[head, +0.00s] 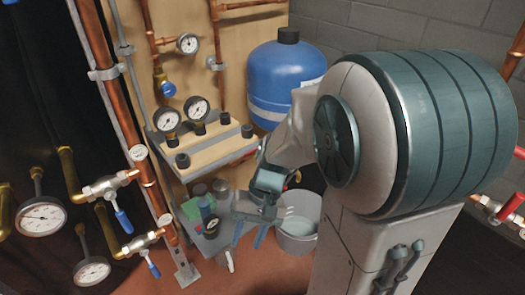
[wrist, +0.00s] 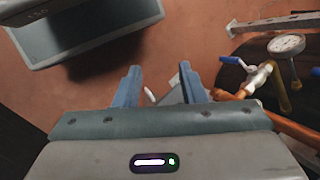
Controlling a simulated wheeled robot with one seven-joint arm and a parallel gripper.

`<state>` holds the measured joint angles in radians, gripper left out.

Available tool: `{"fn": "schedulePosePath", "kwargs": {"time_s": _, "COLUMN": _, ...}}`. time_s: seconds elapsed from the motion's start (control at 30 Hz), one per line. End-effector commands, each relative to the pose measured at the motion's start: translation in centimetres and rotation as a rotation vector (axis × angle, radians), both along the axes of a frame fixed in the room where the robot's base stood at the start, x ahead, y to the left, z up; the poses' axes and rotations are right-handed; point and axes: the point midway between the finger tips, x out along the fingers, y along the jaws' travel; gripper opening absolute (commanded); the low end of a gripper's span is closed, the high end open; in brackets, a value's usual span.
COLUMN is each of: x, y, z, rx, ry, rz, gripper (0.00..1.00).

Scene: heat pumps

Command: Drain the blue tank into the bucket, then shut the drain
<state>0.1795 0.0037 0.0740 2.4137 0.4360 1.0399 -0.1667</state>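The blue tank (head: 285,78) with a black cap stands at the back by the wall in the head view. A pale grey bucket (head: 298,238) stands on the floor below it, partly hidden by my arm. A small brass-coloured fitting (head: 296,177) shows in part above the bucket; I cannot tell whether it is the tank's drain or how it is set. My gripper (head: 248,238) is in front and left of the bucket, pointing down. In the wrist view my gripper (wrist: 157,78) has its two blue fingers apart, with nothing clearly held between them.
Copper pipes with blue-handled valves (head: 122,218) and a gauge (head: 42,216) stand at the left. A shelf with gauges (head: 205,152) is on the wooden panel. A grey tray (head: 212,243) with small items is left of my gripper. Red floor is open below.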

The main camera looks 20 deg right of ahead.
Motion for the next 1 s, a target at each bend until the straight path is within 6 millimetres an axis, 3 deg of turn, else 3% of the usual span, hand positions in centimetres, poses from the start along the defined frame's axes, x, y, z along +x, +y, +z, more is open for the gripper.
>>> {"fn": "schedulePosePath", "kwargs": {"time_s": 0.3, "x": 5.4, "y": 3.1, "z": -1.3, "rx": 0.473, "ry": 0.231, "rz": -0.310, "gripper": 0.37}}
{"fn": "schedulePosePath", "kwargs": {"time_s": 0.53, "x": 11.3, "y": 2.6, "z": -2.4, "rx": 0.826, "ry": 0.284, "rz": -0.595, "gripper": 0.37}}
{"fn": "schedulePosePath", "kwargs": {"time_s": 0.77, "x": 17.4, "y": -1.2, "z": -4.8, "rx": 1.154, "ry": 0.241, "rz": -0.943, "gripper": 0.37}}
{"fn": "schedulePosePath", "kwargs": {"time_s": 1.0, "x": 21.8, "y": -8.4, "z": -9.7, "rx": 1.422, "ry": 0.102, "rz": -1.376, "gripper": 0.37}}
